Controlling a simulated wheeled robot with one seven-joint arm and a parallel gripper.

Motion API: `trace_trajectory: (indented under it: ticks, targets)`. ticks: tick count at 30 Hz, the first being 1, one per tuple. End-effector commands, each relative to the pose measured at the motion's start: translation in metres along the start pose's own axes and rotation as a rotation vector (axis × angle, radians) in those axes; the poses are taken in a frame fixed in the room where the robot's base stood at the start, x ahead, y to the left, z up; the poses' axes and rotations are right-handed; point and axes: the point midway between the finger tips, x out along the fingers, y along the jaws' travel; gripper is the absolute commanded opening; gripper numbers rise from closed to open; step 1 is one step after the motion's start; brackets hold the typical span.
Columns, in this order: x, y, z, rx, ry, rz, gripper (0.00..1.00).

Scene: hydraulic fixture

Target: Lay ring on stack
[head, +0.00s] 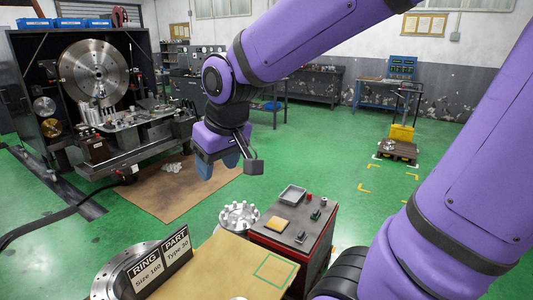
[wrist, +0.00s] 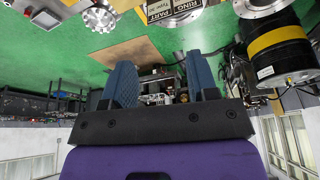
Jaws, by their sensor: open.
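A large metal ring (head: 112,274) lies at the lower left in the head view, partly hidden behind a sign reading "RING Size 160" and "PART Type 30" (head: 161,262). A round metal part with several upright studs (head: 239,216) stands beyond the tan tabletop; it also shows at the top of the wrist view (wrist: 100,16). I cannot tell which item is the stack. My gripper (head: 218,170) hangs in the air above the floor, apart from these parts. Its blue fingers are spread and empty in the wrist view (wrist: 162,75).
A red cabinet (head: 292,236) with a grey tray and small items stands beside the tan tabletop (head: 215,272). A large machine (head: 95,75) fills the back left. A pallet (head: 398,150) with metal parts sits at the right. Green floor between is clear.

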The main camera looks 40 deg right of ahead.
Motion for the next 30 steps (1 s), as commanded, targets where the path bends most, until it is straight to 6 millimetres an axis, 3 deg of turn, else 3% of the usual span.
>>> trace_trajectory:
  ticks: [1,6,12,18,30]
  targets:
    - [-0.015,0.004,0.009,0.012,0.021,0.004,0.54]
    - [-0.052,0.013,0.044,0.045,0.061,0.014,0.54]
    - [-0.078,0.018,0.077,0.071,0.094,0.023,0.54]
    - [-0.085,0.018,0.089,0.08,0.102,0.025,0.54]
    - [-0.085,0.018,0.089,0.079,0.101,0.025,0.54]
